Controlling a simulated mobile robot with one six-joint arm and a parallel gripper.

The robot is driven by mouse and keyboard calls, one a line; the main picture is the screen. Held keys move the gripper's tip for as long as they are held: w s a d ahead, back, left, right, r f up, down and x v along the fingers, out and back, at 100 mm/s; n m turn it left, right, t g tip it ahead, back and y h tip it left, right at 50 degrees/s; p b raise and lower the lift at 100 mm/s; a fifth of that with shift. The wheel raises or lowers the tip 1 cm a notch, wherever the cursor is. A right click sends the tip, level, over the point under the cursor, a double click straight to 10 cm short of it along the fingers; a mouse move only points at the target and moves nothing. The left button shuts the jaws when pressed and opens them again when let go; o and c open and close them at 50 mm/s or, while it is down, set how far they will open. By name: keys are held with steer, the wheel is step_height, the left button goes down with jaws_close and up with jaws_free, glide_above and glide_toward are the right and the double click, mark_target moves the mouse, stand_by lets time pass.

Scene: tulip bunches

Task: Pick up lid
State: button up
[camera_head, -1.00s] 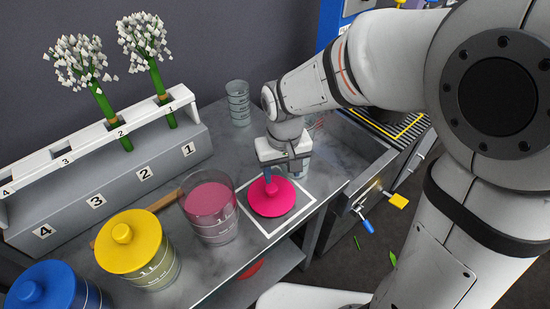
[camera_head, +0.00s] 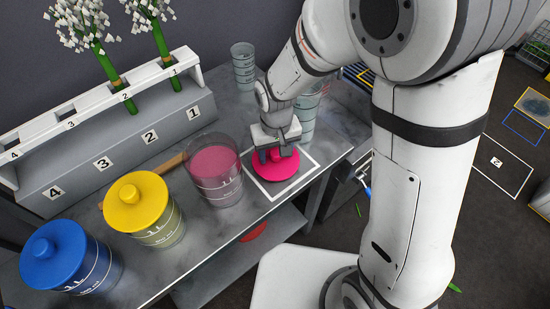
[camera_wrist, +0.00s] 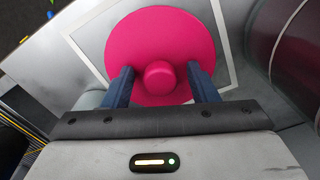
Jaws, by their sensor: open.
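The pink lid (camera_head: 276,166) lies flat inside a white square outline on the grey bench, beside the open jar of pink liquid (camera_head: 216,172). In the wrist view the lid (camera_wrist: 160,38) has a round knob on top. My gripper (camera_head: 272,156) is low over the lid. In the wrist view its two blue fingers (camera_wrist: 160,82) stand on either side of the knob, with a gap on each side. The gripper is open and empty. Whether the fingertips touch the lid's top cannot be told.
A jar with a yellow lid (camera_head: 138,199) and one with a blue lid (camera_head: 56,254) stand to the left. A numbered rack (camera_head: 120,155) with white flower bunches stands behind. Clear beakers (camera_head: 243,68) stand at the back. The bench's front edge is close to the lid.

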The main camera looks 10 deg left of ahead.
steer(key=c, duration=1)
steer(key=shift+r, duration=0.1)
steer(key=shift+c, duration=0.2)
